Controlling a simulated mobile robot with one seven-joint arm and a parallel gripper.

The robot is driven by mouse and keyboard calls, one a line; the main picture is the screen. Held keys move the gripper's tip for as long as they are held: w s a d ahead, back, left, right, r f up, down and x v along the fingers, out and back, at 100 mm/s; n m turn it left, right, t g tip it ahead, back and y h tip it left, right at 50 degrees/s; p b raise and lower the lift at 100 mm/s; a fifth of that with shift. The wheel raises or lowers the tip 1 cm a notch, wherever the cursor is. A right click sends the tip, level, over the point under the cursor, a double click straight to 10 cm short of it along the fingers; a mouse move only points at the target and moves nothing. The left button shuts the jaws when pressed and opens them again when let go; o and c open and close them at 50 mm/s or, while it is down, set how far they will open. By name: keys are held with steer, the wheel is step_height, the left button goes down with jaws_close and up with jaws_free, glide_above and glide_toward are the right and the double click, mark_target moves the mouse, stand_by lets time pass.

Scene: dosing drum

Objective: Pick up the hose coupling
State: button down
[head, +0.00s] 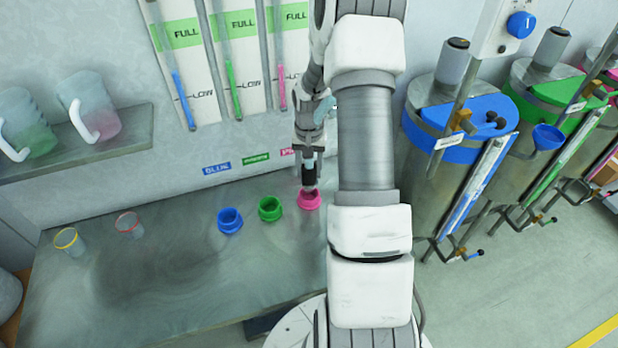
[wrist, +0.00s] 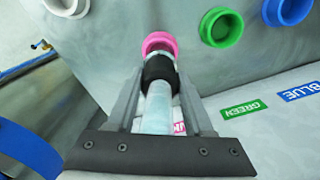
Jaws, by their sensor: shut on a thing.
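The hose coupling, a pale tube with a black collar, shows between my fingers in the wrist view; its tube (wrist: 157,108) lies nearest the camera. My gripper (wrist: 160,72) is shut on it near the black collar. The far end of the coupling meets or overlaps a pink ring (wrist: 159,42); I cannot tell whether it sits inside. In the head view the black part (head: 309,177) hangs below my gripper (head: 308,163), right over the pink ring (head: 309,200) on the table.
Green (head: 270,208) and blue (head: 230,220) rings stand left of the pink one. Two small clear cups (head: 130,225) are on the table's left. A shelf (head: 80,157) holds two jugs. Drums with blue (head: 460,125) and green lids stand at right. The table's front middle is clear.

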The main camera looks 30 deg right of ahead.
steer(key=w+d+r+b, duration=0.1)
steer(key=w+d+r, duration=0.2)
steer(key=d+r, duration=0.3)
steer(key=d, duration=0.5)
steer(key=shift+d+r, duration=0.15)
steer(key=shift+r, duration=0.25)
